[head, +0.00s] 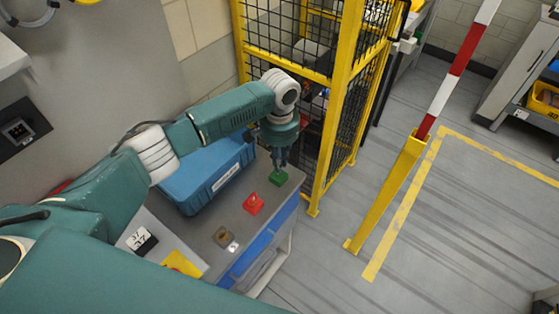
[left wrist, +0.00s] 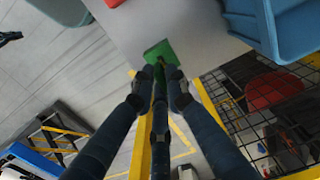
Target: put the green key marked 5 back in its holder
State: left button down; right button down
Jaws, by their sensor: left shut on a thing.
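The green holder (head: 278,179) is a small block near the far right corner of the grey bench top. My left gripper (head: 281,163) points down right over it. In the left wrist view the green holder (left wrist: 158,50) shows just beyond the fingertips. My left gripper (left wrist: 160,76) is shut there on the green key, which is mostly hidden between the fingers. I cannot tell whether the key touches or sits in the holder, and no number 5 is readable. My right gripper is not in view.
A red block (head: 253,203) and a brown block (head: 223,237) stand in line on the bench (head: 213,212). A blue bin (head: 205,171) is behind them. A yellow-framed mesh fence (head: 338,110) rises close to the right of my left gripper.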

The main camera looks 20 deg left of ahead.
pick_arm(q)
jog(key=shift+f, duration=0.25)
dwell(0.3)
jog(key=shift+f+b, duration=0.55)
jog(key=shift+f, duration=0.9)
jog(key=c, duration=1.7)
grip_release()
jog(key=shift+o, duration=0.2)
notch_tip(320, 180, up, 12)
jog(key=shift+f, duration=0.1)
